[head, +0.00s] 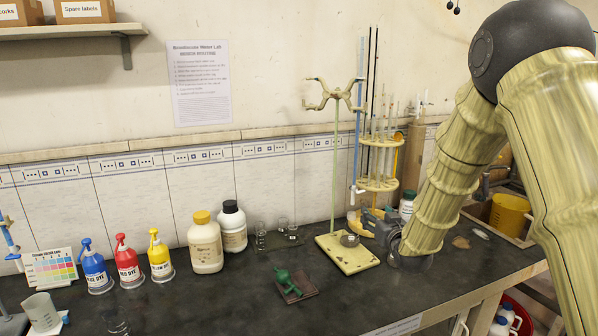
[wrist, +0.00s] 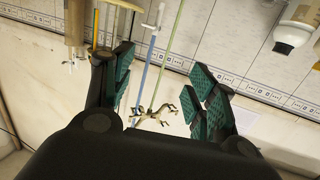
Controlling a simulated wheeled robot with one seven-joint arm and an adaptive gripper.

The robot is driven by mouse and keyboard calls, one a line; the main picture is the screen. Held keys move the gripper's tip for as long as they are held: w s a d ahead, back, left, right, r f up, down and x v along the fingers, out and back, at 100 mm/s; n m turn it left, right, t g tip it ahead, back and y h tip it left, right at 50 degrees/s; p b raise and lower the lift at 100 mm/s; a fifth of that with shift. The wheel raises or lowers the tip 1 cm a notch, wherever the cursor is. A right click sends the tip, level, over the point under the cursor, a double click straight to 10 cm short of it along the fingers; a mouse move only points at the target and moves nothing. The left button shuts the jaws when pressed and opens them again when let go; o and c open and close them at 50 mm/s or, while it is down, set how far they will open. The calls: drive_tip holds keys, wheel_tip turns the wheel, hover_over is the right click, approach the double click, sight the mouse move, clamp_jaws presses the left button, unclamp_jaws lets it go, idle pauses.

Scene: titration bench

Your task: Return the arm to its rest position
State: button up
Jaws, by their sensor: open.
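My arm reaches in from the right in the head view and bends down to the bench. My gripper (head: 376,228) is beside the burette stand, partly hidden by my forearm. In the wrist view my gripper (wrist: 162,78) has its two green-padded fingers spread wide, with nothing held between them. The stand's clamp (wrist: 158,113) and the blue burette (wrist: 150,52) show beyond the gap between the fingers; that view looks upside down. The stand's pale base (head: 347,258) carries a small grey round object (head: 349,239).
A round pipette rack (head: 378,183) stands close behind my gripper. To the left are a green item on a dark tile (head: 297,293), white bottles (head: 205,243) and dye bottles (head: 128,262). The front middle of the bench (head: 230,305) is clear. A yellow container (head: 509,214) stands right.

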drive_tip(key=s+f+g, duration=0.3)
drive_tip(key=s+f, duration=0.6)
drive_tip(key=f, duration=0.3)
drive_tip(key=s+f+m+g+h, duration=0.1)
drive_tip(key=s+f+g, duration=0.2)
drive_tip(key=s+f, duration=0.65)
drive_tip(key=s+f+g, duration=0.3)
drive_tip(key=s+f, duration=0.5)
drive_tip(key=f, duration=0.6)
drive_tip(key=s+f+g, duration=0.3)
drive_tip(key=s+f, duration=0.1)
drive_tip(key=s, duration=0.7)
drive_tip(key=s+f+g, duration=0.2)
drive_tip(key=s+f, duration=0.2)
drive_tip(key=s, duration=0.7)
drive_tip(key=s+f+g, duration=0.3)
drive_tip(key=s+f, duration=0.1)
drive_tip(key=s, duration=0.8)
wheel_tip(320, 180, down, 11)
drive_tip(key=h+b, duration=0.1)
drive_tip(key=b, duration=1.1)
drive_tip(key=shift+w+a+m, duration=0.3)
drive_tip(key=shift+w, duration=0.05)
